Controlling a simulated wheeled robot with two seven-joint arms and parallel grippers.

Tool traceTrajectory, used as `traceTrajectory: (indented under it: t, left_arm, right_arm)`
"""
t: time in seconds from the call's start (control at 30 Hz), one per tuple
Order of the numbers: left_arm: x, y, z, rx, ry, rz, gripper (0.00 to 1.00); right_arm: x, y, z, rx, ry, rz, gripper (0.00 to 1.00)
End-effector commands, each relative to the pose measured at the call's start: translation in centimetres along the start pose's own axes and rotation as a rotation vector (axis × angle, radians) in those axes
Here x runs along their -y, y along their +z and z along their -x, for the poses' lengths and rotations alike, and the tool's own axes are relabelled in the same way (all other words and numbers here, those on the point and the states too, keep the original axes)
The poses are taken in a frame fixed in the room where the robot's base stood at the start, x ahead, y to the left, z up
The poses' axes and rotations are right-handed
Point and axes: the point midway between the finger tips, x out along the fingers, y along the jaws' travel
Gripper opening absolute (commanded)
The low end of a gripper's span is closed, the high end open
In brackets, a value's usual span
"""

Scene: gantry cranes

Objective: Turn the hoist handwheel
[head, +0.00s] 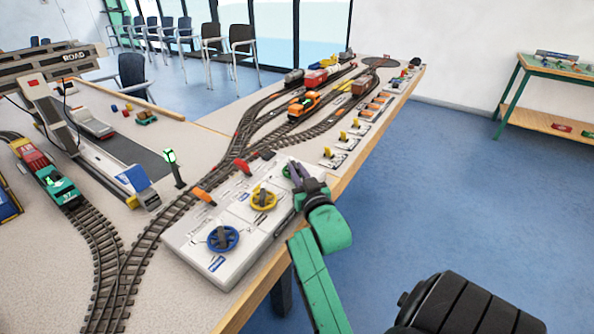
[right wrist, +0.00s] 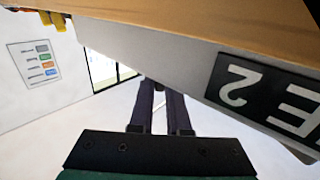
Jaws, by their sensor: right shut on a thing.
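A white control panel (head: 236,222) sits at the table's front edge. It carries a blue handwheel (head: 223,238), a yellow handwheel (head: 263,200) and a third, greenish wheel (head: 287,171) at its far end. My right gripper (head: 298,177) is at this far wheel, shut on part of it and hiding most of it. I cannot read which wheel is labelled hoist. In the right wrist view the two dark fingers (right wrist: 160,103) stand close together, and what they grip is not clear there. My left gripper is not in view.
An orange lever (head: 204,196) and a red lever (head: 243,167) stand along the panel's back edge. A grey crane (head: 60,120) and a green locomotive (head: 62,187) are at left. Tracks cross the table. Several yellow levers (head: 343,137) line the front edge beyond. The floor at right is clear.

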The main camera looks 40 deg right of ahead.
Motion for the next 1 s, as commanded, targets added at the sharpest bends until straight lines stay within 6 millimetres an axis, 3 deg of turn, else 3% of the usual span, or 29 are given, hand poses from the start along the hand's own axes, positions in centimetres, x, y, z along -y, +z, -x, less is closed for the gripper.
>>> traceTrajectory:
  t: [0.27,0.6,1.0]
  left_arm:
    - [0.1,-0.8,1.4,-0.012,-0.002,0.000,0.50]
    - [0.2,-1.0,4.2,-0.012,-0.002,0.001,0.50]
    - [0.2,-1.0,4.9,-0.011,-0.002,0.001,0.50]
  right_arm:
    - [-0.2,-0.3,0.0,0.002,-0.069,0.006,0.00]
    - [-0.9,-0.2,-0.2,0.008,-0.310,0.013,0.00]
    - [-1.6,0.1,-0.6,0.008,-0.622,0.006,0.00]
